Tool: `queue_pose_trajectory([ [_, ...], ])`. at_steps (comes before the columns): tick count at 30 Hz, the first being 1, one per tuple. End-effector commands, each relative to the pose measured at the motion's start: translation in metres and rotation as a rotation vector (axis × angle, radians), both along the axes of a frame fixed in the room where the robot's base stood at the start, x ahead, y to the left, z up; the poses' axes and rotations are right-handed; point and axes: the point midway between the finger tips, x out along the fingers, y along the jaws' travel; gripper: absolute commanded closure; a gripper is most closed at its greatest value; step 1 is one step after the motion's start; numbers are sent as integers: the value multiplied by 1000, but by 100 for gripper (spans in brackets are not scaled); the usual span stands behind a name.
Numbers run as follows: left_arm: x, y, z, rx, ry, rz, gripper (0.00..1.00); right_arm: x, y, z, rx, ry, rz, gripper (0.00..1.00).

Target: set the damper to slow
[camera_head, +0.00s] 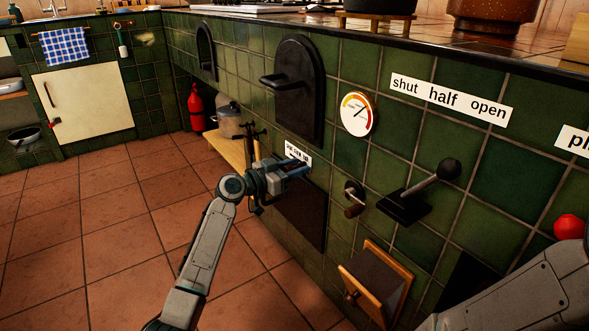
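A small white label (298,152) with tiny print sits on the green tiles above a dark lower panel (299,212); I cannot read its words. My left gripper (300,170) is at the wall just below this label, fingers pointing right. It hides whatever control lies there, and I cannot tell if it touches or grips anything. A lever with a black ball knob (448,169) on a dark base tilts up to the right, under a label (451,99) reading "shut half open". No visible label clearly reads "slow". My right arm enters at the lower right; its gripper is out of frame.
A round gauge (358,114), a small handle (354,200) and a wooden-framed hatch (375,282) are on the wall. A black oven door (298,92) juts its handle above my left gripper. Tiled floor (130,235) at left is clear.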

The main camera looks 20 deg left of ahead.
Motion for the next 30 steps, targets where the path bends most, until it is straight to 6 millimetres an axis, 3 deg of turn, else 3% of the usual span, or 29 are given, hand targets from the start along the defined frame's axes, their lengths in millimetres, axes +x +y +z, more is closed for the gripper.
queue_pose_trajectory([
  [1, 0, 0, 0, 0, 0, 0, 62, 0, 0, 0, 0, 0, 0, 0],
  [7, 0, 0, 0, 0, 0, 0, 100, 0, 0, 0, 0, -1, 0, 0],
  [14, 4, 5, -3, 1, -1, 0, 100, 0, 0, -8, 0, -2, 0, 0],
  [21, 22, 28, -4, 1, -2, 1, 100, 2, 0, -32, -2, 9, 4, 0],
  [30, 24, 32, 0, -1, 1, 0, 100, 2, 0, -31, -3, 12, 5, 0],
])
